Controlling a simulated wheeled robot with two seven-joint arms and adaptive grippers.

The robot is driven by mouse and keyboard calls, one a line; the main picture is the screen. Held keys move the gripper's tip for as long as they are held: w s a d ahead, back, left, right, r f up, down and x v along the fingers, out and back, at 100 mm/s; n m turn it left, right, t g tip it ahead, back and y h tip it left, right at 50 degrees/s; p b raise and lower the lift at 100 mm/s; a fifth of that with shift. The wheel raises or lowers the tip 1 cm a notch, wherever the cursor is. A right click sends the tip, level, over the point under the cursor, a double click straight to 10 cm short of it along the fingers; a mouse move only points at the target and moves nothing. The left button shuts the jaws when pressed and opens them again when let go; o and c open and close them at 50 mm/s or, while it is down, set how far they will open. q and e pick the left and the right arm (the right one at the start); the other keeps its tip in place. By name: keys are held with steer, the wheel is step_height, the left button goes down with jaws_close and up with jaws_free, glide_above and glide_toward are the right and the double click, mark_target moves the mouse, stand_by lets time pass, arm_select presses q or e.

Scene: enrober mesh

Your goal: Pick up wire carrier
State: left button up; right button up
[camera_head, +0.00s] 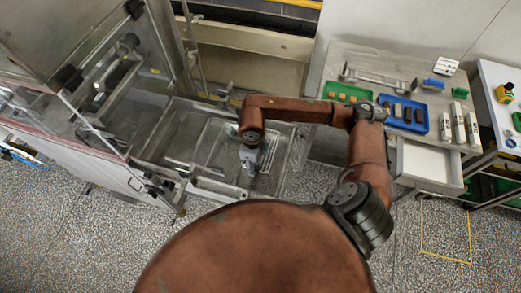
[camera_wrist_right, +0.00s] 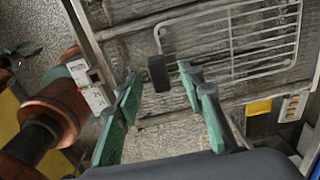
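The wire carrier (camera_wrist_right: 232,45) shows in the right wrist view as a pale wire rack with parallel bars and a dark block-like grip (camera_wrist_right: 158,73) at its near left corner. It lies over a worn grey metal surface. My right gripper (camera_wrist_right: 160,76) is open, with its green fingers apart. The dark grip appears between the fingertips, beyond them, and nothing is held. In the head view my right gripper (camera_head: 250,172) points down over the metal basin of the machine, and the carrier is hard to make out there. My left gripper is not in view.
The metal basin (camera_head: 150,148) has raised walls around the gripper. At the right, a grey bench (camera_head: 395,62) holds a green tray (camera_head: 347,91), a blue tray (camera_head: 418,127) and white upright boxes (camera_head: 459,122). An open drawer (camera_head: 428,165) juts out below. Speckled floor is clear in front.

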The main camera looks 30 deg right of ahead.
steer(key=shift+f, duration=1.3)
steer(key=shift+c, duration=0.4)
jaws_close()
